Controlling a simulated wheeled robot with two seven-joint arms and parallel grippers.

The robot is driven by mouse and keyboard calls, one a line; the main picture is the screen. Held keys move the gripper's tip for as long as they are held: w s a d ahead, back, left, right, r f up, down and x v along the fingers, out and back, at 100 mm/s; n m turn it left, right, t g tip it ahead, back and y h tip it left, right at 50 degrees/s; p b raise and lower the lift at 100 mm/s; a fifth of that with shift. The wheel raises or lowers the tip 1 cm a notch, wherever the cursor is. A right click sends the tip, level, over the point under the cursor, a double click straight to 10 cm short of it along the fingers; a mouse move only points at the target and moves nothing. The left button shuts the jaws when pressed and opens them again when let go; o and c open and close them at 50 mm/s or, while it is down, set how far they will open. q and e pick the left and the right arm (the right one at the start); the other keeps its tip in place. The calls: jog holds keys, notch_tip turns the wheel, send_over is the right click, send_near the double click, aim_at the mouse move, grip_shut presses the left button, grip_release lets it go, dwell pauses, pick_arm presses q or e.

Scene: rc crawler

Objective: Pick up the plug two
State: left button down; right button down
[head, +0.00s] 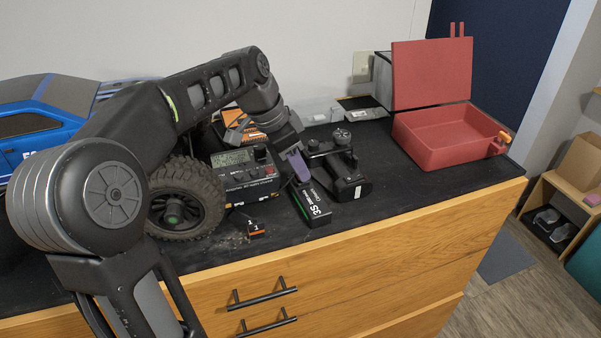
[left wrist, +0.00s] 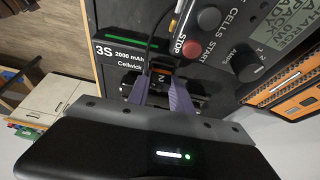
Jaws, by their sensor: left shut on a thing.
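Plug two (left wrist: 161,77), a small black piece with an orange band and a white "2", sits between the two purple fingers of my left gripper (left wrist: 161,97) in the left wrist view. The fingers are shut on its sides. In the head view my left gripper (head: 298,166) points down between the charger and the black controller, and the plug is hidden behind it. A thin black cable runs up near the plug in the left wrist view. My right gripper is not in view.
The charger (head: 245,173) stands left of the gripper, the 3S battery (head: 313,205) in front and the black controller (head: 340,170) to the right. Plug one (head: 256,229) lies near the front edge. A large wheel (head: 180,198) is at left. An open red box (head: 448,140) stands at right.

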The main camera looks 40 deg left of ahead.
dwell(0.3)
pick_arm(q)
notch_tip(320, 180, up, 8)
jog(key=shift+f+b, duration=0.1)
jog(key=shift+b, duration=0.2)
jog(key=shift+r+p, duration=0.75)
jog(key=shift+r, duration=0.4)
jog(key=shift+f, duration=0.15)
